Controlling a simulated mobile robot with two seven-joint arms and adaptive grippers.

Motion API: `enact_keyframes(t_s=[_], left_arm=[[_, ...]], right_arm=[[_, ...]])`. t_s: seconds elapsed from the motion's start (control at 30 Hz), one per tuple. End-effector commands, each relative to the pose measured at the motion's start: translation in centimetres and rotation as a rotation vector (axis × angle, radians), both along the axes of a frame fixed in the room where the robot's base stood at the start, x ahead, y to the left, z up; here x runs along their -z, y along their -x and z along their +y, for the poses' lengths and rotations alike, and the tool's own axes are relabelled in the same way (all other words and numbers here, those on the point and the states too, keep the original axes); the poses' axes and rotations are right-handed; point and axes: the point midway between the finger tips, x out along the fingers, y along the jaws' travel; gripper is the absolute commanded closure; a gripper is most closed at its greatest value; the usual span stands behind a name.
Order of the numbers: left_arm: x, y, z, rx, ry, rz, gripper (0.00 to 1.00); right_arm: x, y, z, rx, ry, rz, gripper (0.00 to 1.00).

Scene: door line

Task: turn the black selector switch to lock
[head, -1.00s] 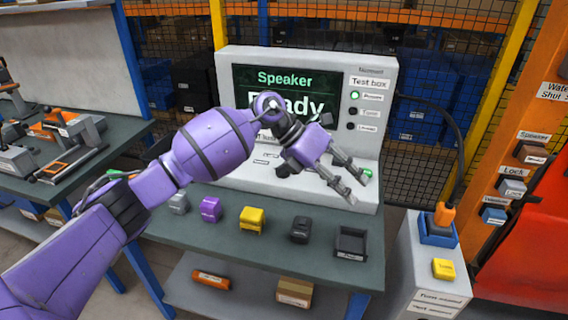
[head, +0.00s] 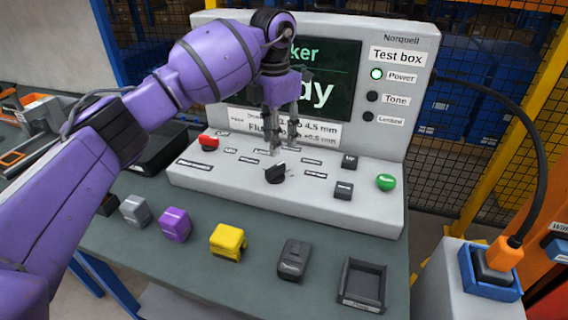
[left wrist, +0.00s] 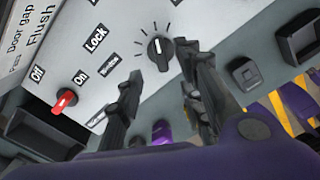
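The black selector switch (head: 275,172) is a round knob on the sloped front of the grey test box, with small labels around it. In the left wrist view the knob (left wrist: 160,51) has a white pointer line toward the top of the picture; which label it meets I cannot tell. The Lock label (left wrist: 95,39) shows there to the knob's left. My left gripper (head: 282,145) points down just above and behind the knob in the head view. Its fingers (left wrist: 158,68) are apart, with nothing between them, and do not appear to touch the knob. My right gripper is out of view.
A red switch (head: 208,142), a small black button (head: 343,190) and a green button (head: 386,181) share the panel. Yellow (head: 228,241), purple (head: 175,224) and dark (head: 293,259) blocks and a black tray (head: 361,284) stand in front of the box.

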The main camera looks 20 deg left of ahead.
Motion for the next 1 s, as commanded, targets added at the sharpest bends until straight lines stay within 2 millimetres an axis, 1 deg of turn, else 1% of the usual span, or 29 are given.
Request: enact_keyframes(t_s=[0.03, 0.17, 0.27, 0.43, 0.6, 0.73, 0.93, 0.97, 1.0], left_arm=[[1.1, 0.0, 0.0, 0.0, 0.0, 0.007, 0.66], [2.2, 0.0, 0.0, 0.0, 0.001, 0.009, 0.66], [3.5, 0.1, 0.0, 0.0, 0.001, 0.008, 0.66], [6.3, 0.1, -0.1, 0.001, 0.002, 0.008, 0.66], [8.1, 0.0, -0.1, 0.001, 0.001, 0.006, 0.66], [8.5, 0.0, -0.1, 0.001, 0.002, 0.005, 0.66], [8.6, 0.0, -0.1, 0.001, 0.002, 0.005, 0.66], [8.6, 0.0, -0.1, 0.001, 0.002, 0.005, 0.67], [8.6, 0.0, -0.1, 0.001, 0.002, 0.005, 0.72]], right_arm=[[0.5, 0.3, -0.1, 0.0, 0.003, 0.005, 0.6], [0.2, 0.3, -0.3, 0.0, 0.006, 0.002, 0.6], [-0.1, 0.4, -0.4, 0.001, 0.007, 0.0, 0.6], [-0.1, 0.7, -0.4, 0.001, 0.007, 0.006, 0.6], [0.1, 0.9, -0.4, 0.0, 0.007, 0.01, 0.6], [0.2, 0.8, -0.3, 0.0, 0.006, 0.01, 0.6], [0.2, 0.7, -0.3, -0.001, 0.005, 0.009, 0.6], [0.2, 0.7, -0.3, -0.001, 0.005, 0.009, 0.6], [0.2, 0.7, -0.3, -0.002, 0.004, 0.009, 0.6]])
